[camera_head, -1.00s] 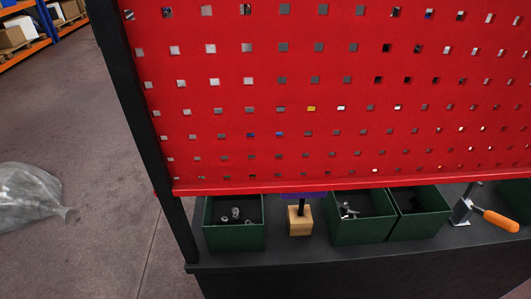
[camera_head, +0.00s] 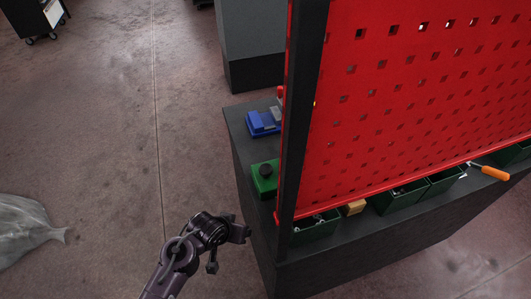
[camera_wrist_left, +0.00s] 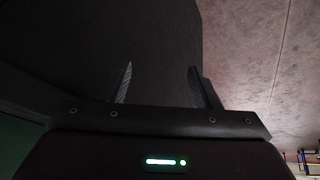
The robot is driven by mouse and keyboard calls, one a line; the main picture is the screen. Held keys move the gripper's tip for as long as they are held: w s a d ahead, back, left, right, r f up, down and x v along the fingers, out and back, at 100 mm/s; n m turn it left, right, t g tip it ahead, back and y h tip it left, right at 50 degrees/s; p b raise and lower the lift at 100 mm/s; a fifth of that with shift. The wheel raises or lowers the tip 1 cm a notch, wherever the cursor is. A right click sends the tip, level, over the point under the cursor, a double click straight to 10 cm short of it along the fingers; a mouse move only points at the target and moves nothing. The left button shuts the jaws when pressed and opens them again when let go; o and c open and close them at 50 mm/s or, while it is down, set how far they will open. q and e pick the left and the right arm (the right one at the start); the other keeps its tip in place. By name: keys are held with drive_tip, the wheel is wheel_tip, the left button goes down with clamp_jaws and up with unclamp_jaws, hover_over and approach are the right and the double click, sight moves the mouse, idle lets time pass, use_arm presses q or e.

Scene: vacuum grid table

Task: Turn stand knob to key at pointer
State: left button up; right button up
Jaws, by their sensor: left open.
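A green block with a round black knob-like top (camera_head: 265,177) sits on the dark table (camera_head: 245,140), just left of the red panel's post. I cannot make out a key or pointer mark on it. My left gripper (camera_head: 246,233) is beside the table's near left side, below and left of the green block and apart from it. In the left wrist view its two fingers (camera_wrist_left: 160,82) are spread with nothing between them, facing a dark surface. A wooden block (camera_head: 353,207) shows partly under the red panel. My right gripper is not in view.
A red perforated panel (camera_head: 400,110) with a black post (camera_head: 301,110) stands over the table. Green bins (camera_head: 400,197) and an orange-handled tool (camera_head: 490,172) lie below it. A blue object (camera_head: 262,123) is behind the green block. Floor at left is open, with a plastic bag (camera_head: 28,235).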

use_arm(q)
wheel_tip(320, 180, up, 11)
drive_tip(key=w+d+t+p, duration=0.1)
drive_tip(key=d+p, duration=0.1)
drive_tip(key=w+d+r+m+t+h+p, duration=0.1)
drive_tip(key=w+d+r+m+h+p, duration=0.15)
drive_tip(key=d+r, duration=0.85)
drive_tip(key=g+y, duration=0.3)
approach(266, 169)
drive_tip(key=b+x, duration=0.1)
drive_tip(key=x, duration=0.7)
drive_tip(key=shift+w+f+b, duration=0.1)
drive_tip(key=shift+f+b, duration=0.1)
drive_tip(key=shift+b, duration=0.2)
drive_tip(key=shift+c, duration=0.4)
drive_tip(key=c, duration=0.9)
